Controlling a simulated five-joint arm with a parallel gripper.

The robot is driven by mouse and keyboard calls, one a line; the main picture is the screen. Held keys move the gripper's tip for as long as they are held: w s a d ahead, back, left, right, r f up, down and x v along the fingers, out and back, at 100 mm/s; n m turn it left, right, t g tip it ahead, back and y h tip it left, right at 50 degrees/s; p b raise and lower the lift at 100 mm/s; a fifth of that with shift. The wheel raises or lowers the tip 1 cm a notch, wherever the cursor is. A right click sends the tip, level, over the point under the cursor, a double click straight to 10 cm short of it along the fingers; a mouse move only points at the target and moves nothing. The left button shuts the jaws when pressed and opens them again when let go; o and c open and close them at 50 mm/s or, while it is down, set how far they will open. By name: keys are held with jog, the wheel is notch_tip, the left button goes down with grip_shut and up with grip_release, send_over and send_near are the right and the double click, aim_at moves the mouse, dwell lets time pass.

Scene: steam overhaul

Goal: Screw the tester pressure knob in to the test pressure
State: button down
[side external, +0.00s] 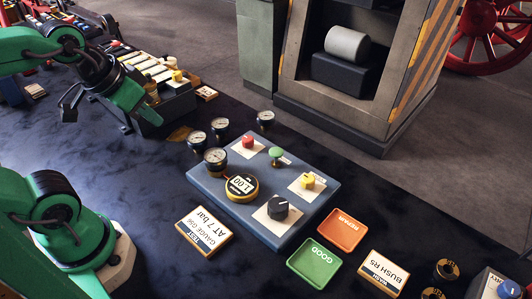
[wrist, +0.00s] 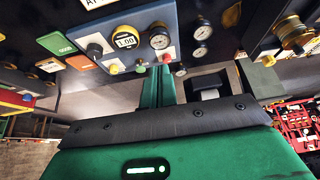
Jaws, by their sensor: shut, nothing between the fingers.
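The tester is a blue-grey panel (side external: 325,200) on the dark table in the side view. It carries a black knob (side external: 278,208), a yellow knob (side external: 308,181), a green knob (side external: 276,153) and a red knob (side external: 248,141). No readable label shows which is the pressure knob. A round display (side external: 241,186) reads 1.00; it also shows in the wrist view (wrist: 126,40). A dial gauge (side external: 215,160) stands beside it. My gripper (side external: 155,118) is shut and empty, above the table left of the tester. Its fingers also show in the wrist view (wrist: 158,72).
A card (side external: 205,230) reads "TEST GAUGE 06 AT 7 bar". Green GOOD (side external: 314,262) and orange REPAIR (side external: 342,235) trays lie right of the tester. Several loose gauges (side external: 220,126) stand behind it. A rack (side external: 175,100) stands close to my gripper.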

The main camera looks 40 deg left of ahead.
jog(key=c, duration=1.3)
grip_release()
jog(key=shift+w+d, duration=0.1)
jog(key=shift+w, duration=0.05)
jog(key=o, duration=0.4)
jog(key=shift+w+d, duration=0.15)
jog(key=shift+w, duration=0.05)
jog(key=shift+o, duration=0.7)
jog(key=shift+w+d+n, duration=0.25)
jog(key=shift+w+n, duration=0.05)
jog(key=shift+n, duration=0.1)
jog(key=w+d+f+n+g, duration=0.1)
jog(key=w+d+f+n, duration=0.2)
jog(key=d, duration=0.3)
jog(key=w+d+f+n+g, duration=0.2)
jog(key=w+d+f+n, duration=0.2)
jog(key=d, duration=0.3)
jog(key=w+d+f+n+g, duration=0.2)
jog(key=w+d+f+n, duration=0.2)
jog(key=d, duration=0.2)
jog(key=shift+w+d+f, duration=0.2)
jog(key=shift+w+d, duration=0.15)
jog(key=shift+d+f+n+g, duration=0.3)
jog(key=shift+d+f+n, duration=0.05)
jog(key=shift+d+n, duration=0.1)
jog(key=shift+f, duration=0.1)
